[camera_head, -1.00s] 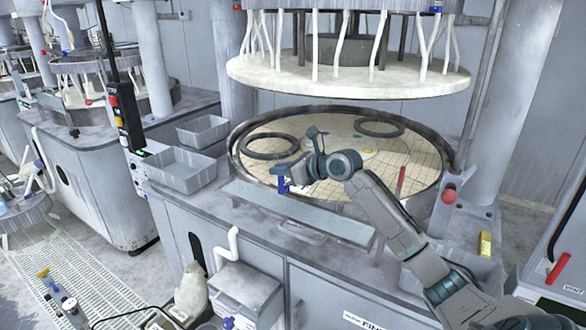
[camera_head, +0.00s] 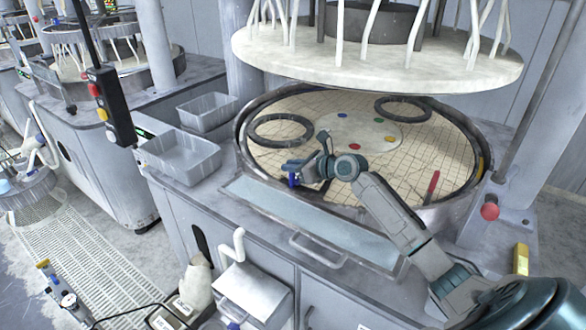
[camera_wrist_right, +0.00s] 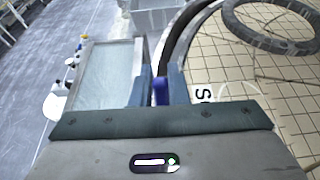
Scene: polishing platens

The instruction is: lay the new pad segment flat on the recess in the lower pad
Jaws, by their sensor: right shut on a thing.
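The lower pad (camera_head: 400,165) is a tan disc with a square grid, inside a dark-rimmed round basin. My right gripper (camera_head: 293,176) is over its front-left part, near the rim. It is shut on a small blue piece, whose edge shows between the fingers in the wrist view (camera_wrist_right: 161,90). I cannot tell whether this blue piece belongs to the new pad segment. A white patch with dark lettering (camera_wrist_right: 203,97) lies just right of the fingers in the wrist view, partly hidden by my gripper. I cannot make out the recess. My left gripper is not in view.
Two dark rings (camera_head: 280,130) (camera_head: 402,108) and a pale centre disc with coloured dots (camera_head: 357,133) sit on the pad. A red-handled tool (camera_head: 433,187) is at the right. The white upper plate (camera_head: 380,62) hangs above. Grey trays (camera_head: 180,155) stand at left.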

